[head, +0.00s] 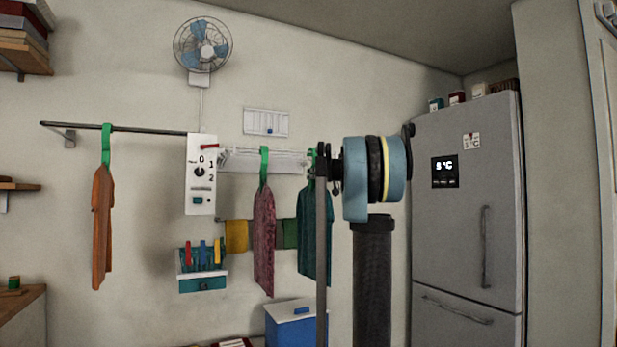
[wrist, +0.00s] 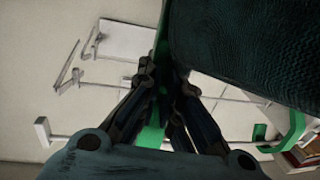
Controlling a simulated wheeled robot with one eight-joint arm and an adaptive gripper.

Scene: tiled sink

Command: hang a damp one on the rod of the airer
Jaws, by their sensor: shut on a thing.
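My gripper (wrist: 163,85) is shut on a green hanger strip (wrist: 163,105) in the wrist view. A dark teal knitted cloth (wrist: 250,45) fills the upper right there. An orange cloth (head: 102,230) hangs by a green hanger from a dark wall rod (head: 75,125). A white slatted rack (head: 235,160), perhaps the airer, is behind the maroon cloth. I cannot tell which cloths are damp.
A white control box (head: 201,175) with a dial and a wall fan (head: 203,45) are left of the rack. Yellow and green cloths (head: 236,236) hang lower. A fridge (head: 465,230) stands right. The dark rod is free between the orange cloth and the box.

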